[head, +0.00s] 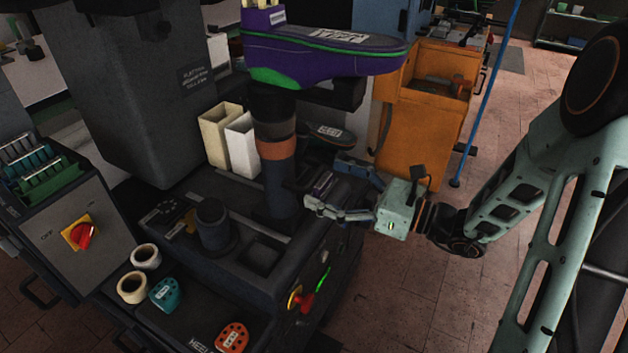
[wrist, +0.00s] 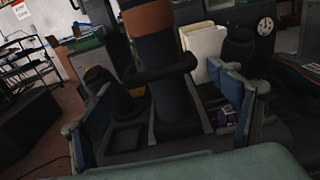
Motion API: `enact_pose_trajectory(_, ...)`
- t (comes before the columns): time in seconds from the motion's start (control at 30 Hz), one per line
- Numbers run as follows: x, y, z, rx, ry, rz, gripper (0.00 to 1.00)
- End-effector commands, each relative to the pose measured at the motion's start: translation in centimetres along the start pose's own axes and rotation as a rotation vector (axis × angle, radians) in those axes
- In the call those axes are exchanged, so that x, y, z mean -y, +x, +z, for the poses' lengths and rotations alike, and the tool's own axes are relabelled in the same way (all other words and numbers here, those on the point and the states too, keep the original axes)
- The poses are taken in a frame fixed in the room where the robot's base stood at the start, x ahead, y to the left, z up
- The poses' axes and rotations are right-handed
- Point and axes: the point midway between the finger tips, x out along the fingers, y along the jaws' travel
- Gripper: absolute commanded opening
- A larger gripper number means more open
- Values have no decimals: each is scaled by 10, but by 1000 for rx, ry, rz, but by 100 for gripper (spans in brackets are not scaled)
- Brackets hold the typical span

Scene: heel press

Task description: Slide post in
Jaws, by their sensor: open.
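The post (head: 276,185) is a thick dark upright column with an orange band, standing on the press bed; a purple and green shoe (head: 325,62) sits on top of it. In the wrist view the post (wrist: 158,95) rises between my fingers, with a dark horizontal bar (wrist: 160,70) across its near side. Its base stands by a long groove in the bed. My gripper (head: 325,184) is open to the right of the post, fingers pointing at it; nothing is held. It also shows in the wrist view (wrist: 162,88). I cannot tell if a finger touches the post.
Cream and white boxes (head: 220,137) stand behind the post. A short dark cylinder (head: 212,228) and a square recess (head: 262,255) are to its front left. A red rotary switch (head: 82,235) is at the left. Open floor (head: 430,300) lies right of the press.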

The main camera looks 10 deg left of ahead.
Motion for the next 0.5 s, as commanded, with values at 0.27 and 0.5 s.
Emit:
enact_pose_trajectory(0.27,0,31,0,0,-1,0,82)
enact_pose_trajectory(0.5,0,34,0,-1,0,0,82)
